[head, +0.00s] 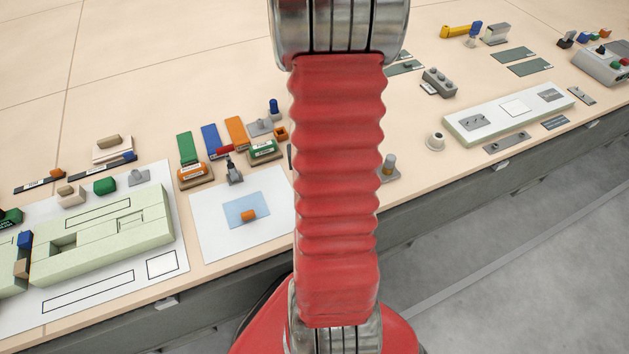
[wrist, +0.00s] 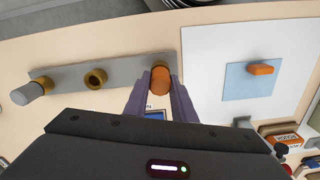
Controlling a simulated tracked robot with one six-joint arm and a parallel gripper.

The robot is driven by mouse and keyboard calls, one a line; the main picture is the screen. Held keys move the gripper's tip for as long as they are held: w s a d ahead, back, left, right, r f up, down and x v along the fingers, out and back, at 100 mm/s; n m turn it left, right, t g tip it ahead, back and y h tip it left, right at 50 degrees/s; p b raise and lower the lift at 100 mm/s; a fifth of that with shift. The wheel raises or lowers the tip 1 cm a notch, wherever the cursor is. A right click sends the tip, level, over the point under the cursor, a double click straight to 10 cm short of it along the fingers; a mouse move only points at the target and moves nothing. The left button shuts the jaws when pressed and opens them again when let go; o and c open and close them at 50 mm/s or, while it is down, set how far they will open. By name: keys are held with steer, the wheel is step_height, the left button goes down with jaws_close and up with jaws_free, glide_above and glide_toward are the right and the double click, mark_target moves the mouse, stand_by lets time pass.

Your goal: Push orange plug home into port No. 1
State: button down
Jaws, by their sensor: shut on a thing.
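In the wrist view my gripper (wrist: 160,88) is shut on the orange plug (wrist: 161,82), with one purple finger on each side. The plug is at the right end of a grey port strip (wrist: 125,72), with a brass rim showing just behind it. How deep it sits I cannot tell. A brass ring port (wrist: 95,78) in the middle of the strip is empty. A grey plug (wrist: 28,93) stands in a brass ring at the left end. No port number is readable. In the head view my red arm hides the gripper and the orange plug.
A white sheet (wrist: 210,100) with a blue mat (wrist: 235,98) and an orange block (wrist: 262,69) lies right of the strip. In the head view a pale green panel (head: 110,245) stands at left, and a pale board (head: 480,135) lies at right. The bench front edge is near.

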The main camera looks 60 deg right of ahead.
steer(key=shift+f, duration=0.25)
steer(key=c, duration=1.4)
jaws_free()
steer(key=shift+r, duration=4)
